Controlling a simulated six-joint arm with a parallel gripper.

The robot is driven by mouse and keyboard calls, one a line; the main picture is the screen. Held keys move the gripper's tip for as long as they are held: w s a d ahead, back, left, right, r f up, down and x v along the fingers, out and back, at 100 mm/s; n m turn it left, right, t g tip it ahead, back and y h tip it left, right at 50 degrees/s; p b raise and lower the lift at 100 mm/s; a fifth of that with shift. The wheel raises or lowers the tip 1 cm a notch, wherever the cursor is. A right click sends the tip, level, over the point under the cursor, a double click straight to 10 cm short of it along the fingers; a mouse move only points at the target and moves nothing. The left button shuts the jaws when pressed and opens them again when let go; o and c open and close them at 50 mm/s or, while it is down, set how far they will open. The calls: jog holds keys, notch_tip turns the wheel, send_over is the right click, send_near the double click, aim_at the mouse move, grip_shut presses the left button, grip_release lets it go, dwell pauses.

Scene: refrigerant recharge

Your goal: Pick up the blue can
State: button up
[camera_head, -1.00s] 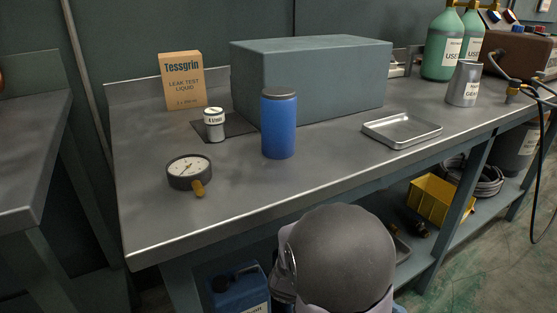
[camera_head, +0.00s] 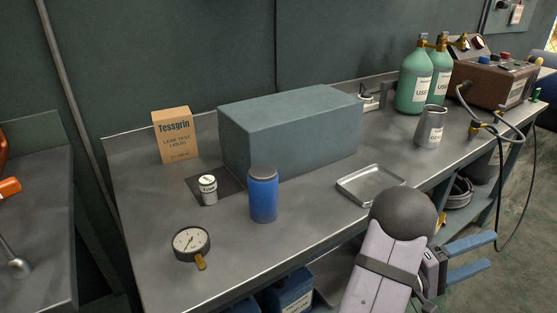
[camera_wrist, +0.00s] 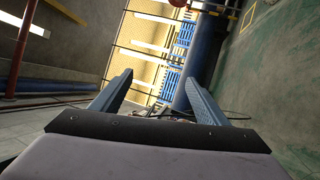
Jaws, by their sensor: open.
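The blue can (camera_head: 263,196) stands upright on the metal workbench (camera_head: 150,235), near its front edge and before the large grey box. It has a dark lid. My gripper (camera_head: 468,256) is at the lower right in the head view, off the bench's front edge, and points right, away from the can. Its two blue fingers are apart with nothing between them. In the wrist view the open fingers (camera_wrist: 160,92) face the room's wall and floor; the can is not in that view.
A metal tray (camera_head: 370,184), a grey jug (camera_head: 430,127) and green cylinders (camera_head: 413,82) stand to the right.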

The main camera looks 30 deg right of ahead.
jog(key=s+r+m+g+y+p, duration=0.2)
jog(key=s+r+g+p, duration=0.35)
jog(key=r, duration=0.45)
jog(key=a+r+m+g+y+p, duration=0.2)
jog(key=a+r+m+y+p, duration=0.75)
jog(key=a+r+y, duration=0.55)
jog(key=n+t+h+p, duration=0.9)
jog(key=n+t+h, duration=0.6)
jog(key=n+t, duration=1.25)
send_over(257, 202)
jog(key=s+a, duration=0.2)
notch_tip(257, 202, down, 6)
jog(key=n+g, duration=0.5)
jog(key=f+n+t, duration=0.1)
jog(key=n, duration=0.1)
jog(key=a+f+n+t+y+p, duration=0.1)
jog(key=f+n, duration=0.1)
jog(key=f+n+t+y, duration=0.1)
jog(key=n, duration=0.2)
jog(key=shift+s+a+f+p, duration=0.15)
jog(key=shift+a+f+p, duration=0.05)
jog(key=shift+a+p, duration=0.15)
jog(key=shift+s+f+n+t, duration=0.15)
jog(key=shift+f+n+t, duration=0.15)
jog(key=shift+f+n, duration=0.25)
jog(key=shift+p+x, duration=0.35)
jog(key=shift+x, duration=0.8)
